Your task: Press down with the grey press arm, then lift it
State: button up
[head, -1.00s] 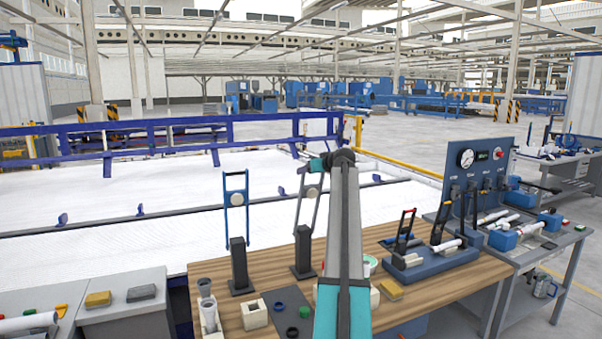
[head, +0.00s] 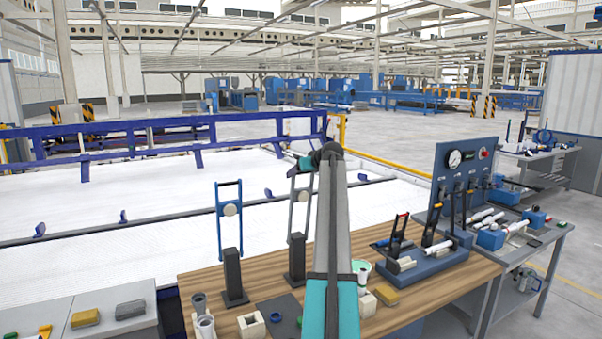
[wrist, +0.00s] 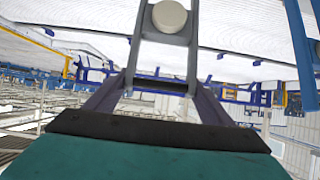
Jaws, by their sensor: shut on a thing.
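The grey press arm (head: 299,208) stands raised above its dark post (head: 295,258) on the wooden bench, with a pale round disc between its two bars. My gripper (head: 297,162) is at its top end, shut on its handle. In the wrist view the grey press arm (wrist: 193,45) runs up the middle with its pale disc (wrist: 169,16). The teal and black gripper (wrist: 160,122) fills the bottom of that view and hides part of the handle.
A similar blue press arm (head: 229,215) stands just to the left; part of it (wrist: 303,55) shows at the right in the wrist view. A gauge panel (head: 462,172) stands right.

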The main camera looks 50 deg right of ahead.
jog(key=o, duration=1.2)
jog(key=shift+w+d+r, duration=0.1)
jog(key=shift+w+r, duration=0.05)
jog(key=shift+r, duration=0.15)
jog(key=shift+c, duration=0.2)
jog(key=shift+o, duration=0.6)
jog(key=shift+w+d+f, duration=0.1)
jog(key=shift+w+f, duration=0.1)
jog(key=shift+f, duration=0.1)
jog(key=shift+s+r, duration=0.1)
jog(key=shift+s, duration=0.05)
jog(key=shift+s, duration=0.15)
jog(key=shift+s+a+r+b, duration=0.15)
jog(key=shift+s+a+b, duration=0.05)
jog(key=shift+a+b, duration=0.1)
jog(key=b+v, duration=0.4)
jog(key=v, duration=0.8)
jog(key=shift+s+r, duration=0.3)
